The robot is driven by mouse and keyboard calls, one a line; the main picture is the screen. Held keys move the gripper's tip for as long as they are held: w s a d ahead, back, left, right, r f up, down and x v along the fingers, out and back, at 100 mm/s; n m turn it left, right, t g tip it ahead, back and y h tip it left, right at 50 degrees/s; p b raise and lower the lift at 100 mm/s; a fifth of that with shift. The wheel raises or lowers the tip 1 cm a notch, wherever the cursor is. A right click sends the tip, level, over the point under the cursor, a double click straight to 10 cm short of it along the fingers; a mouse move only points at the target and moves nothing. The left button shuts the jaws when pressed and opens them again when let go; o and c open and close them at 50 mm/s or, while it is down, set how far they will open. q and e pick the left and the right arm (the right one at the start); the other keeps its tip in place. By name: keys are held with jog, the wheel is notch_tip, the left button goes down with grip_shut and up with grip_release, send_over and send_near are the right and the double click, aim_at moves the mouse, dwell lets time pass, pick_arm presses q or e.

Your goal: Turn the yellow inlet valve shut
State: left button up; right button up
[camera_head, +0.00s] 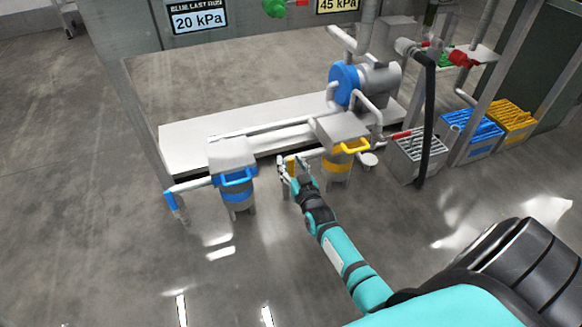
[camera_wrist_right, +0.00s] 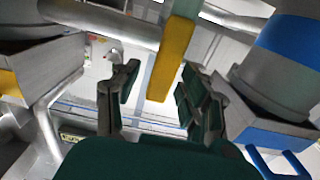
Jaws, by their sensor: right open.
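The yellow inlet valve handle (camera_head: 291,164) is a small upright yellow bar on the grey pipe left of the yellow-banded strainer (camera_head: 337,164). In the right wrist view the yellow handle (camera_wrist_right: 173,58) is a long flat bar reaching between the fingers. My right gripper (camera_head: 287,174) is at the handle, with its fingers open on either side; it also shows in the right wrist view (camera_wrist_right: 158,88). The handle lies closer to the right-hand finger there. I cannot tell whether it touches. My left gripper is out of view.
The blue-banded strainer (camera_head: 236,185) stands left of the handle, and a blue-handled valve (camera_head: 171,200) is farther left. A blue pump (camera_head: 345,84) sits on the white plinth (camera_head: 185,137) behind. Crates (camera_head: 473,137) stand at right. The front floor is clear.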

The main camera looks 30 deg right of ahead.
grip_shut()
dwell(0.3)
dwell(0.3)
